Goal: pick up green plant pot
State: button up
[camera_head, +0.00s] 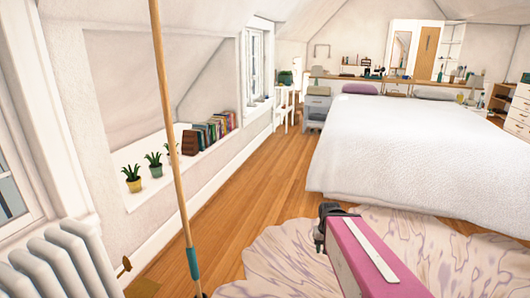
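Several small potted plants stand in a row on the white wall ledge at left. The middle one sits in a green pot (156,171). A yellow pot (134,185) stands nearer, to its left. A third plant (173,157) is partly hidden behind a thin pole, so its pot is hard to make out. My pink arm reaches up from the lower right. The dark part at its far end, my gripper (325,222), is far right of the pots and apart from them. Its fingers cannot be made out.
A thin wooden pole (169,120) rises in front of the ledge. A white radiator (65,265) stands at lower left. Books (212,130) line the ledge farther back. A white bed (415,150) fills the right. The wood floor (232,210) between is clear, beside a patterned rug (275,262).

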aim_at(156, 167)
jog(key=i+l+z, duration=0.1)
jog(key=i, duration=0.75)
jog(key=i+l+z, duration=0.1)
jog(key=i+l, duration=0.15)
jog(key=i, duration=0.55)
jog(key=i+j+u, duration=0.2)
jog(key=i+u, duration=1)
jog(key=u, duration=0.15)
jog(key=i+j+u, duration=0.15)
jog(key=i, duration=0.2)
jog(key=i+j+u, duration=0.15)
jog(key=i, duration=0.25)
